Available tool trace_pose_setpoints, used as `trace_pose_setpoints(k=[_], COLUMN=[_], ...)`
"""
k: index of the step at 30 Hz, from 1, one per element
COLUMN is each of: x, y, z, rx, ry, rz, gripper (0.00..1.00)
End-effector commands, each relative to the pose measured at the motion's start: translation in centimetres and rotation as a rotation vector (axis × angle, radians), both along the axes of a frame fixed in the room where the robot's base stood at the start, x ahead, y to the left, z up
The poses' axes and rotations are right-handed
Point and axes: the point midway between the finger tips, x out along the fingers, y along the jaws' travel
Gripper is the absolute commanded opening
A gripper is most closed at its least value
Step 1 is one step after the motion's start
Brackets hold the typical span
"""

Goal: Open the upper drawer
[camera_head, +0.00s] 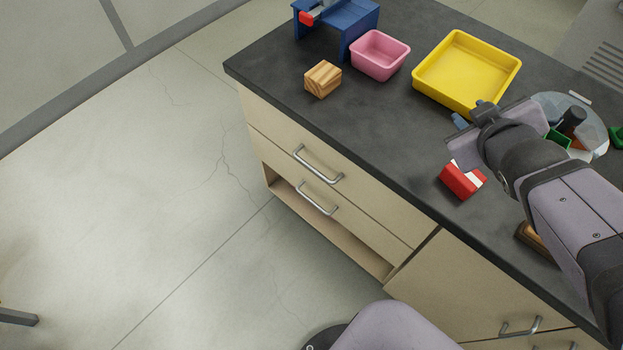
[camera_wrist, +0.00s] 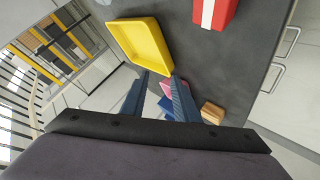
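The upper drawer (camera_head: 275,126) is the top pale wood front under the dark countertop and looks shut. Its grey bar handle (camera_head: 318,164) runs across the middle of the front. A second drawer front (camera_head: 345,222) with a similar handle (camera_head: 317,199) sits just below and also looks shut. My gripper (camera_head: 459,122) is above the countertop, right of and away from the handle. In the wrist view my gripper's (camera_wrist: 160,75) two blue fingers stand apart with nothing held between them. Two bar handles show at that view's right edge; which drawers they belong to is unclear.
On the countertop (camera_head: 285,70) are a wooden block (camera_head: 323,79), a pink bin (camera_head: 380,55), a blue stand (camera_head: 350,18), a yellow tray (camera_head: 467,70) and a red block (camera_head: 460,181) with a white stripe. The floor (camera_head: 150,200) before the drawers is clear.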

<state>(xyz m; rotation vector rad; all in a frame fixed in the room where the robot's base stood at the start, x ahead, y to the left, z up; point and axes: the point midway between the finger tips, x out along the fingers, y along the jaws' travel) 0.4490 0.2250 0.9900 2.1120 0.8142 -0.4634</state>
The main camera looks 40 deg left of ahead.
Motion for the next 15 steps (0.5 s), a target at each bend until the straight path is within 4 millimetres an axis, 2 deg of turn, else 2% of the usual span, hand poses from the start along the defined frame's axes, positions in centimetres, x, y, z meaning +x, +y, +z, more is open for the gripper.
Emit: trace_pose_setpoints(k=[1, 3, 6, 9, 15], x=[-0.9, -2.3, -4.9, -7.6, -13.4], y=[3.4, 7.2, 11.4, 14.7, 19.6], z=[-1.1, -0.5, 0.2, 0.6, 0.9], rx=[0.011, 0.027, 0.053, 0.077, 0.127], ry=[-0.067, -0.147, -0.236, -0.309, -0.422], rz=[0.116, 0.253, 0.416, 0.553, 0.795], gripper=[0.28, 0.28, 0.28, 0.28, 0.28])
